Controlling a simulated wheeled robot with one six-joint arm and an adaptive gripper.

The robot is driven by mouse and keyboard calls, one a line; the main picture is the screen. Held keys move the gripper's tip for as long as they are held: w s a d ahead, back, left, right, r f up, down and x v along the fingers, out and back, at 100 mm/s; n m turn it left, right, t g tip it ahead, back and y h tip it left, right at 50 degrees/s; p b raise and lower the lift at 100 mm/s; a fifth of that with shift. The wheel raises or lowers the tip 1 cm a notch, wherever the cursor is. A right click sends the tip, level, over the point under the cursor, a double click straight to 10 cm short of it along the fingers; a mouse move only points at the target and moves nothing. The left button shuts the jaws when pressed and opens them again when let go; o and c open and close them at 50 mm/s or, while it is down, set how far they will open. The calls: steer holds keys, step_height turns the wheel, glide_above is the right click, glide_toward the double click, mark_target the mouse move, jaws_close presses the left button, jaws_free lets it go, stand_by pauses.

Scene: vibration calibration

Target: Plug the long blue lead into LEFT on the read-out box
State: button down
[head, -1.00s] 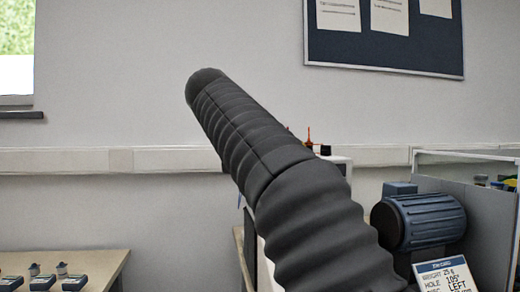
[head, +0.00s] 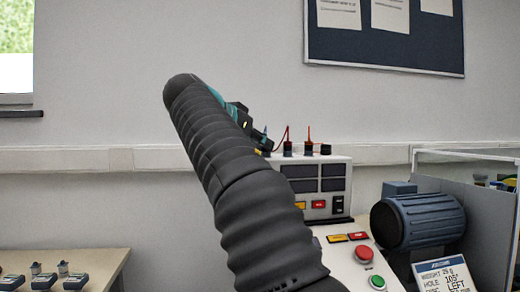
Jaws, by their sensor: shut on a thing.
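The read-out box (head: 338,170) is white with dark display windows and stands on the bench right of my arm. Two plugs stand on its top: one with a red lead (head: 287,146) and an orange-red one (head: 308,142). My gripper (head: 264,139) shows only partly, at the box's top left edge, behind my dark sleeved arm. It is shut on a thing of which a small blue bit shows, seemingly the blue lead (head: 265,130). Its plug tip and the LEFT socket are hidden or too small to tell, and I cannot tell whether they touch.
A red button (head: 364,254) and a green button (head: 377,282) sit on the bench panel in front of the box. A blue motor (head: 418,221) and a data card (head: 446,276) stand to the right. A side table (head: 105,262) with small instruments is at the lower left.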

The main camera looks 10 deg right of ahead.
steer(key=shift+m+g, duration=0.4)
steer(key=shift+h, duration=0.3)
steer(key=c, duration=1)
jaws_free()
steer(key=shift+v, duration=2.5)
